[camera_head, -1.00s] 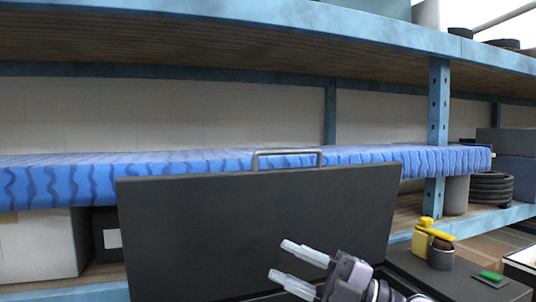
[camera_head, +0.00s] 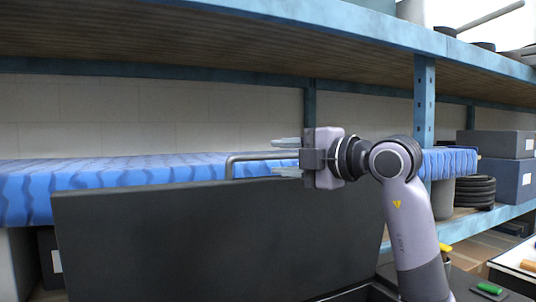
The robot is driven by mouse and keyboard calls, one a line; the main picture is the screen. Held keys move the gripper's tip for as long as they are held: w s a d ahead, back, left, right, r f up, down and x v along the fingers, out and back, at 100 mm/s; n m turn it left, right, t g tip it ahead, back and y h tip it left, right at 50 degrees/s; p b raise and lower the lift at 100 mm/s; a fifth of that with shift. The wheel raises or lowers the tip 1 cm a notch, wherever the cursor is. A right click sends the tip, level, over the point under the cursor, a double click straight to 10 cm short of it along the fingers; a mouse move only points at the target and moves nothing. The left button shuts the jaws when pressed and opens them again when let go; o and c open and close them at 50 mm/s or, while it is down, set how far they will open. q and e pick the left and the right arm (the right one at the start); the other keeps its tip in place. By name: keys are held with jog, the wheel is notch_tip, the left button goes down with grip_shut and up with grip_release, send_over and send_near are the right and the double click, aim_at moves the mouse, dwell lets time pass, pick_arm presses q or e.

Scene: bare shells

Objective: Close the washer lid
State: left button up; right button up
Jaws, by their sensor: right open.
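The washer lid (camera_head: 200,240) is a large dark panel standing open and upright in the lower middle of the head view. A grey metal handle (camera_head: 250,157) rises from its top edge. My right gripper (camera_head: 287,157) is open, its fingers pointing left, at the height of the handle. The fingertips overlap the handle's right end in the picture; I cannot tell whether they touch it. The gripper body hides the handle's right end. The washer's body is mostly below the picture. My left gripper is not in view.
Blue shelving (camera_head: 424,100) stands behind the lid, with a long blue patterned mattress-like item (camera_head: 110,172) on it. Black tyres (camera_head: 474,192) and grey boxes (camera_head: 495,145) sit on the right. A small green item (camera_head: 489,288) lies at the lower right.

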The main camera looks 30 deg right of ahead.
aim_at(273, 157)
jog(key=shift+p+x, duration=0.3)
jog(key=shift+x, duration=1.6)
grip_shut()
jog(key=shift+f, duration=0.1)
